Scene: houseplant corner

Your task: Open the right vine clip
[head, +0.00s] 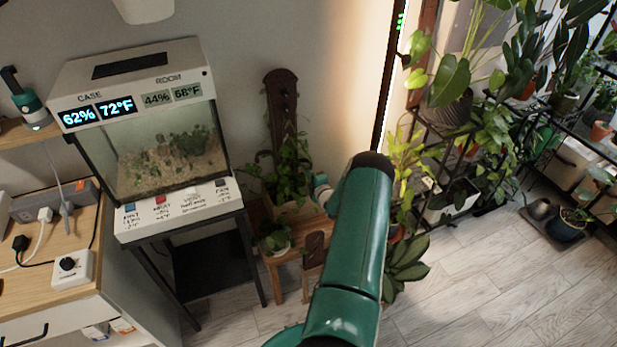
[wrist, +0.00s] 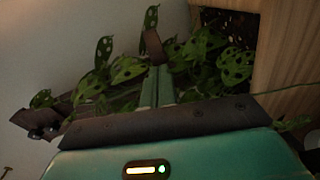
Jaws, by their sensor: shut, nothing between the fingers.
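A vine plant with green leaves (head: 290,163) grows from a wooden planter (head: 287,206) in front of a dark wooden board (head: 280,95). I cannot make out the right vine clip for certain in either view. In the wrist view, my gripper (wrist: 157,82) is shut, its two green fingers side by side, pointing into the holed leaves (wrist: 128,69). A small brown piece (wrist: 153,45) shows just beyond the fingertips; I cannot tell whether it is a clip or touches them.
The wooden planter wall (wrist: 275,55) is close on the right in the wrist view. A glass terrarium (head: 165,155) stands left of the plant. A small potted plant (head: 277,238) sits on the low wooden stand. Shelves of plants (head: 465,150) fill the right; the floor (head: 480,275) before them is clear.

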